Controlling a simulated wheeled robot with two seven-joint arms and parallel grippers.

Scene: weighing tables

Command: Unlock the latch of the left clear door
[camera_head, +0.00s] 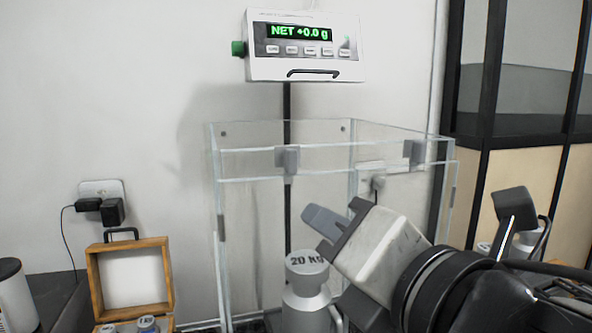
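The clear door enclosure (218,255) stands below the wall display, with transparent panels and pale edges. A grey latch block (287,158) sits on the upper front edge, toward the left. A second grey block (415,152) sits on the edge further right. Whether the left latch is locked cannot be told from this view. My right gripper (325,222) comes in from the lower right, its grey finger pointing up and left, below and right of the left latch. It appears apart from the latch. The gap between its fingers is not clear. My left gripper is not in view.
A silver weight marked 20 KG (306,285) stands just below my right gripper. An open wooden case (128,243) with small weights is at the lower left. The wall display (305,62) reads NET +0.0 g. A dark-framed partition (520,125) stands at the right.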

